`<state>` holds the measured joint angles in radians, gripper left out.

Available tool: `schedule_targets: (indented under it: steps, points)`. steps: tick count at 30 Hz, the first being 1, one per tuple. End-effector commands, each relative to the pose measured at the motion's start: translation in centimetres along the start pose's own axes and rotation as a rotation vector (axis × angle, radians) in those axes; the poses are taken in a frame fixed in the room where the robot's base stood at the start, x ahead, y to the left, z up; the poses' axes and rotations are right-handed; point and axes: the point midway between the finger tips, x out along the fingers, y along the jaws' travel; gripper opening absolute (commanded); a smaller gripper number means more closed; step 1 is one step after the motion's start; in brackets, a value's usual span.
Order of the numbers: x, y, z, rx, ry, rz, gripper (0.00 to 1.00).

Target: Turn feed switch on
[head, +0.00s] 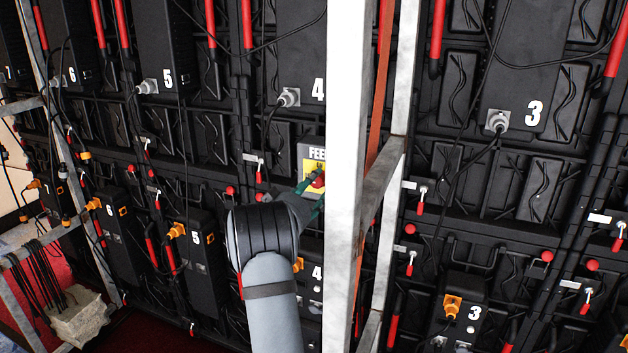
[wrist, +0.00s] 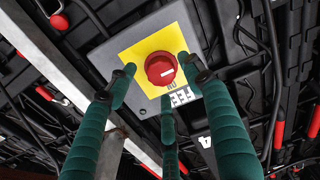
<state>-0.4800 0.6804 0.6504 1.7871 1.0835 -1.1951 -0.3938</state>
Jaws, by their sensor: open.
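The feed switch is a grey box with a yellow plate (head: 309,166) and a red knob (head: 319,180); part of its "FEED" label shows in the head view. In the wrist view the red knob (wrist: 160,69) sits on the yellow plate (wrist: 133,53), with a short white mark on its right side. My gripper (wrist: 158,84) is open, its green fingers spread around the knob, with no clear contact visible. In the head view my gripper (head: 314,195) is in front of the switch, partly hidden by the arm and a pale post.
A pale metal post (head: 342,150) stands just right of the switch and my gripper. An orange strap (head: 379,110) runs behind it. Black numbered panels with cables, red handles and small levers (head: 421,200) surround the switch. A concrete block (head: 80,318) sits lower left.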

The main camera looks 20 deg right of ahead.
Motion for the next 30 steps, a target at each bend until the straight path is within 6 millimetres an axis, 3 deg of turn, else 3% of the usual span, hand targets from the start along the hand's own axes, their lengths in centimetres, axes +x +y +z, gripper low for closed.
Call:
schedule_targets:
  steps: [6,14,30]
  points:
    - [1.5,-0.1,0.0,0.000,0.000,-0.002,0.51]
    - [1.6,-0.1,0.0,0.000,0.000,-0.002,0.51]
    - [1.6,-0.1,0.1,0.000,-0.001,-0.002,0.20]
